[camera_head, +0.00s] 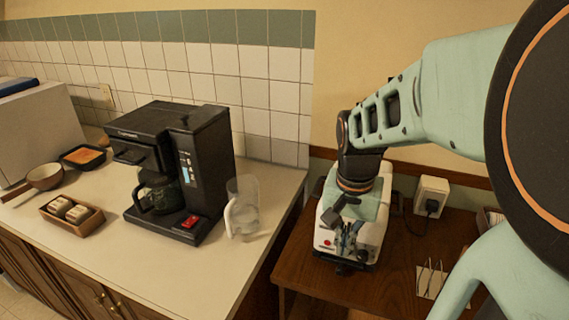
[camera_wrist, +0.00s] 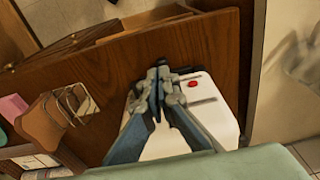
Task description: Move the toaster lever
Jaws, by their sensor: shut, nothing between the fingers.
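The white toaster (camera_head: 326,238) stands on the brown wooden table, right of the counter, with a red button on its front end. It also shows in the wrist view (camera_wrist: 215,110), partly covered by my gripper. My gripper (camera_head: 348,248) is shut and empty, pointing down at the toaster's front end; in the wrist view its fingertips (camera_wrist: 160,72) are together near the front edge, beside the red button. A small dark part shows low at the front in the head view; I cannot tell whether it is the lever. Contact with the lever is hidden by the fingers.
A coffee maker (camera_head: 208,150) and a clear pitcher (camera_head: 243,207) stand on the counter to the left. A wire rack (camera_head: 430,279) is at right. The table left of the toaster is bare.

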